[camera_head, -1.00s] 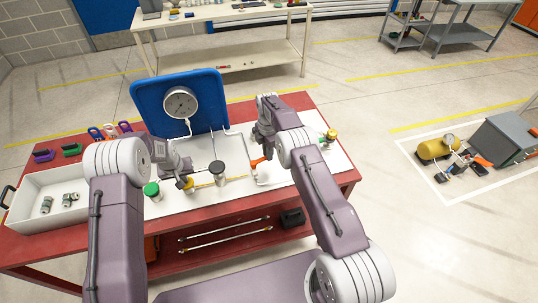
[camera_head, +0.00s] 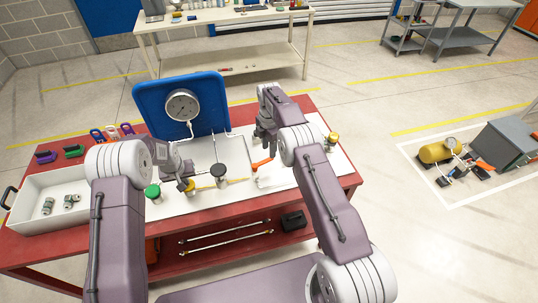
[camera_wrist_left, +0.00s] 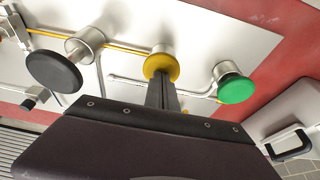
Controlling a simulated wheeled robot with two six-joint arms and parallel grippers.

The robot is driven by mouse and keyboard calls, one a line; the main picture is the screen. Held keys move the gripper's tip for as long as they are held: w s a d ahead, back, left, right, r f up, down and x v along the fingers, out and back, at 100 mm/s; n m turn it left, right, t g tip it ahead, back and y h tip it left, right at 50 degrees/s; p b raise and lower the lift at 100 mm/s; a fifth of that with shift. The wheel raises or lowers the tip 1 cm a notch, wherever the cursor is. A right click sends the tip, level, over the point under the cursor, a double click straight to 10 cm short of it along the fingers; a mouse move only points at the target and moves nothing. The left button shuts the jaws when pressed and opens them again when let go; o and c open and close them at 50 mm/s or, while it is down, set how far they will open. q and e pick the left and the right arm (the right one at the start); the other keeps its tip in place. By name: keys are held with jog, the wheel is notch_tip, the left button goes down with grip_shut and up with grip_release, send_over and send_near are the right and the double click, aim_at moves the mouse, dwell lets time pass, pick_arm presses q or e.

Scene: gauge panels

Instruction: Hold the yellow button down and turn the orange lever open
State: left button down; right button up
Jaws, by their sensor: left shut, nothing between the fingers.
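The yellow button (camera_head: 188,185) stands on the white panel between a green and a black button. It also shows in the left wrist view (camera_wrist_left: 160,66). My left gripper (camera_head: 181,181) is shut and empty, with its fingertips (camera_wrist_left: 161,84) at the yellow button's face. They appear to touch it; how far it is pressed I cannot tell. The orange lever (camera_head: 262,163) sits on the panel right of the black button. My right gripper (camera_head: 264,148) points down just above the lever, apparently apart from it. Its finger opening is too small to make out.
The green button (camera_head: 152,191) and black button (camera_head: 218,171) flank the yellow one closely. A blue board with a gauge (camera_head: 183,105) rises behind. A white tray (camera_head: 85,212) with fittings is at left. A brass fitting (camera_head: 332,138) stands at the panel's right end.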

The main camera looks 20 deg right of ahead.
aim_at(269, 159)
notch_tip(269, 159, up, 7)
jog(key=shift+r, duration=0.2)
jog(key=shift+s, duration=0.1)
